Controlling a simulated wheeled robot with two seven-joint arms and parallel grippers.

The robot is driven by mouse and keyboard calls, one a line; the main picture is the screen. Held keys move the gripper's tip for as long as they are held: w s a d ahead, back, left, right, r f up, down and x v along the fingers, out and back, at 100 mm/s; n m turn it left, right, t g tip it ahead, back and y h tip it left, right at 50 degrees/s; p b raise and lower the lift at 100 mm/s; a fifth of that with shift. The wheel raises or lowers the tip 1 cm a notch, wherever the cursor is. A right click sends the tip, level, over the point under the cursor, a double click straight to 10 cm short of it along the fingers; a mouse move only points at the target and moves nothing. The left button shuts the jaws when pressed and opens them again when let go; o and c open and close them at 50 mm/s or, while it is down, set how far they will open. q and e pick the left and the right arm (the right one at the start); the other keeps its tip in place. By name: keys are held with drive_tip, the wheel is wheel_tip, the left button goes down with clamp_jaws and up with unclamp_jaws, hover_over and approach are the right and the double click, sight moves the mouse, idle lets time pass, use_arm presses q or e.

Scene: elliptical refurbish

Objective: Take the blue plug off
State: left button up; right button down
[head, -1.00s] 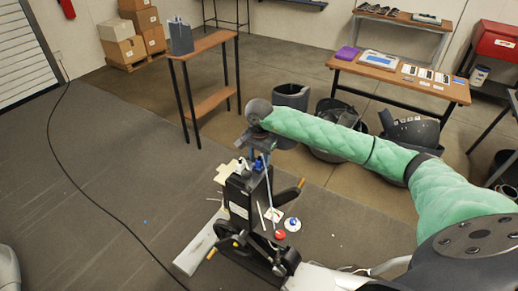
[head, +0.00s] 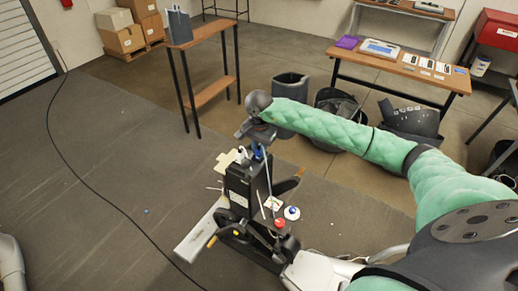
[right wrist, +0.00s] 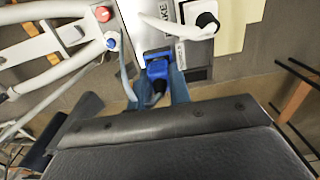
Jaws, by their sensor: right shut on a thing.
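The blue plug (right wrist: 158,70) sits at the edge of a light panel in the right wrist view, with a grey-blue cable running from it. In the head view the blue plug (head: 257,152) shows as a small blue spot on top of the dark upright box (head: 240,186) of the machine. My right gripper (head: 254,138) is directly above it. In the right wrist view its fingers (right wrist: 158,88) lie on both sides of the plug and are shut on it. Whether the plug is fully seated cannot be told. My left gripper is out of view.
Close to the plug are a black-and-white knob (right wrist: 206,22), a red knob (right wrist: 103,13) and a blue-and-white knob (right wrist: 112,40). A narrow table (head: 205,36) stands behind the machine. A black cable (head: 90,190) crosses the open floor at left.

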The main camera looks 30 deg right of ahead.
drive_tip(key=shift+r+p, duration=0.45)
drive_tip(key=shift+r, duration=3.65)
